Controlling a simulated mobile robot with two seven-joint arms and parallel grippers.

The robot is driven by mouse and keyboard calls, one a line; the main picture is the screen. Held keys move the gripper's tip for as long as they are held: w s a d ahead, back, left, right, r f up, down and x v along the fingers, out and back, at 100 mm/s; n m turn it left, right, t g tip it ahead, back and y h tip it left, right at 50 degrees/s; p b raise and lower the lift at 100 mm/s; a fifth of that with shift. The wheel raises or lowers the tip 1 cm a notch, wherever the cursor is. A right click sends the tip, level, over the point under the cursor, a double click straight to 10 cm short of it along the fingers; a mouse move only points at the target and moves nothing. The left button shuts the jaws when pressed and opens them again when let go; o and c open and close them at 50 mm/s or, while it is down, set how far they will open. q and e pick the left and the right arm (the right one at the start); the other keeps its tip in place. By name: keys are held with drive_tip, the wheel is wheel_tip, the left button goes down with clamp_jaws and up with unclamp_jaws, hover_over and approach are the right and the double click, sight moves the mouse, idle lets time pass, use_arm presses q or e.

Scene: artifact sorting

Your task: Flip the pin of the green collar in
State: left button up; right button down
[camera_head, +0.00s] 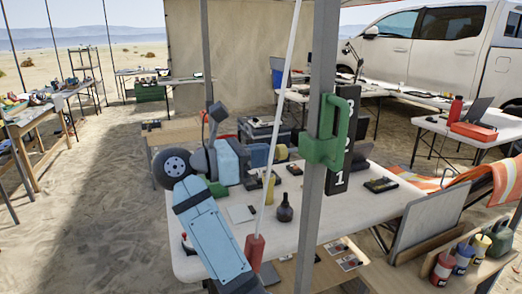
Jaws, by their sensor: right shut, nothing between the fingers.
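The green collar (318,149) is clamped around the grey canopy pole (317,225) in front of me. A green loop-shaped part stands out on its right side. I cannot make out clearly which part is the pin or how it sits. My right arm comes up from the bottom, bends at a round dark joint and points right. My right gripper (280,153) appears to be at its end, left of the pole and apart from the collar. It is shut and empty. Its fingertips are small and hard to separate from the table things behind. My left gripper is not in view.
A black board numbered 3, 2, 1 (340,181) is beside the pole. A slanted white rod with a red end (254,252) crosses near my arm. The white table (330,212) behind holds a dark bottle (284,212) and small items. Several coloured bottles stand at lower right.

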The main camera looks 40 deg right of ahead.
drive_tip(key=shift+d, duration=0.3)
